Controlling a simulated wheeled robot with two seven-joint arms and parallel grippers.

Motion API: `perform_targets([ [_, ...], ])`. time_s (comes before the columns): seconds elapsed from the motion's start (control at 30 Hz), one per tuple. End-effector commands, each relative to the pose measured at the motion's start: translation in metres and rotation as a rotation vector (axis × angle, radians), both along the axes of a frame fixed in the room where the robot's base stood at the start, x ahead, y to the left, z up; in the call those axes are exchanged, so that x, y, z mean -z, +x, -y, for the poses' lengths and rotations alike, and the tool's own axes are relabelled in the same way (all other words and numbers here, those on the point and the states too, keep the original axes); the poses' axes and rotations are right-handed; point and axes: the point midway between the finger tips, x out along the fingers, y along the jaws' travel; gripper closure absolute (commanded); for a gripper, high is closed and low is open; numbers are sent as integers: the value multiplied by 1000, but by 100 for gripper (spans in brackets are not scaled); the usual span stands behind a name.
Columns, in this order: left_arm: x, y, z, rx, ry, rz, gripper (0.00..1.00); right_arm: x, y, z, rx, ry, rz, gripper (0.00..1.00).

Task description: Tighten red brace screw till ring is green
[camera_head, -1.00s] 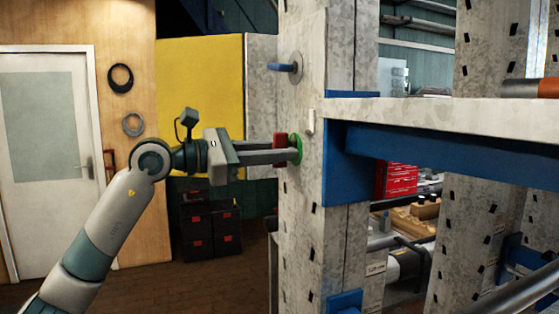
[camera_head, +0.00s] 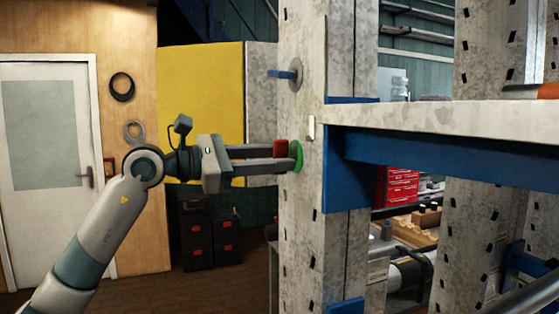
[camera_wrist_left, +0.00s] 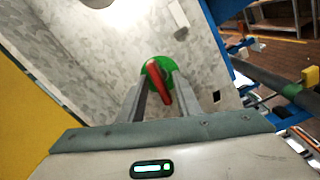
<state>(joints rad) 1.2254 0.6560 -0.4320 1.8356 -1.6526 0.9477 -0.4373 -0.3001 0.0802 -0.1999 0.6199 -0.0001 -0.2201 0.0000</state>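The red brace screw (camera_head: 281,149) sticks out from the left face of the grey upright post, with a bright green ring (camera_head: 297,156) around its base. In the left wrist view the screw's red bar (camera_wrist_left: 159,86) stands tilted in front of the green ring (camera_wrist_left: 149,70). My left gripper (camera_head: 268,158) reaches in from the left, its two fingers on either side of the red bar. The wrist view shows the fingers apart, with gaps beside the bar, so the left gripper (camera_wrist_left: 159,92) looks open. My right gripper is not in view.
The perforated post (camera_head: 305,235) carries a blue bracket (camera_head: 347,180) and a pale shelf beam (camera_head: 440,115) on the right. A blue-handled part (camera_head: 282,73) sticks out above the screw. A yellow panel (camera_head: 200,90) and dark cases (camera_head: 210,235) stand behind my arm.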

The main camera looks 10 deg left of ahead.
Motion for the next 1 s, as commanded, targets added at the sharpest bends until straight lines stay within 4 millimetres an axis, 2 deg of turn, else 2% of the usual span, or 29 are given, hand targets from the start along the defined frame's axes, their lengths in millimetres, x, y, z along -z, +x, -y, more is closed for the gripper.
perform_targets([
  [0.4,1,-21,-31,-1,0,0,69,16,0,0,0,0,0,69],
  [1.0,0,-22,-32,0,0,0,69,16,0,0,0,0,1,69],
])
